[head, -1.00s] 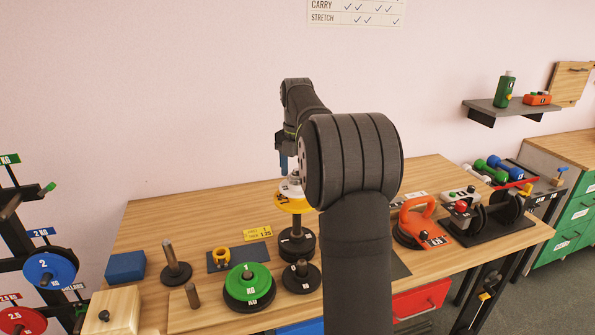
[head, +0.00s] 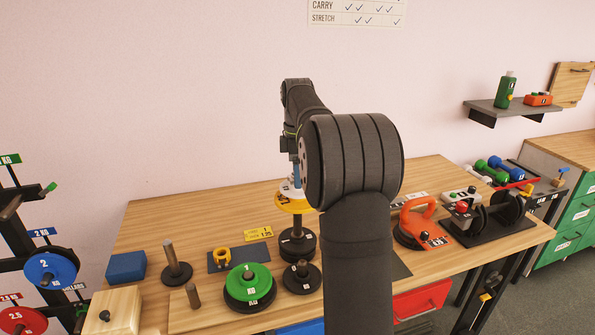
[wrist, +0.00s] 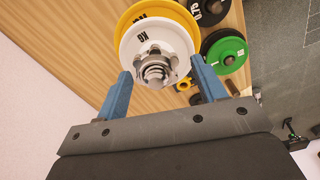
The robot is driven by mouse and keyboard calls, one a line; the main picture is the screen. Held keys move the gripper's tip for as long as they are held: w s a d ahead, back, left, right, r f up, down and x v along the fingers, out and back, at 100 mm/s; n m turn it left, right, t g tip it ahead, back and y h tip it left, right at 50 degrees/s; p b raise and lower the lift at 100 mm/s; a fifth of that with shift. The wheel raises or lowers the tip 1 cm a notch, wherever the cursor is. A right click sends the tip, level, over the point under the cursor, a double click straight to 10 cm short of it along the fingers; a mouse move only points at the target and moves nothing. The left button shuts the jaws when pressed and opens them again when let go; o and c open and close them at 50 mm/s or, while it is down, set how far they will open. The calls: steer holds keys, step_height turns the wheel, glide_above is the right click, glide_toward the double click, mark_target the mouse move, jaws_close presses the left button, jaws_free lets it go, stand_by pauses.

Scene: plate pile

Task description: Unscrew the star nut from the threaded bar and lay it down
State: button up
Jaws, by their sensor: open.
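The silvery star nut (wrist: 172,66) sits around the threaded bar (wrist: 154,74), against a white plate (wrist: 132,42) in the wrist view. A yellow plate (wrist: 164,12) lies behind the white one. My gripper (wrist: 161,75) is open, its blue fingers on either side of the nut; I cannot tell whether they touch it. In the head view my gripper (head: 296,174) points down over the yellow plate (head: 293,206) on the pile. There my arm hides part of the pile, and the nut cannot be made out.
A blue block (head: 126,266), a bare post (head: 170,260), a yellow ring (head: 221,257) and a green plate (head: 248,278) stand left and in front. An orange-handled suction tool (head: 422,224) stands at right.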

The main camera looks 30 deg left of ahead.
steer(key=m, duration=0.7)
steer(key=shift+c, duration=0.2)
steer(key=c, duration=0.8)
steer(key=n, duration=0.4)
steer(key=shift+a, duration=0.15)
steer(key=n, duration=0.4)
steer(key=shift+n, duration=0.4)
steer(key=n, duration=0.8)
steer(key=shift+w, duration=0.15)
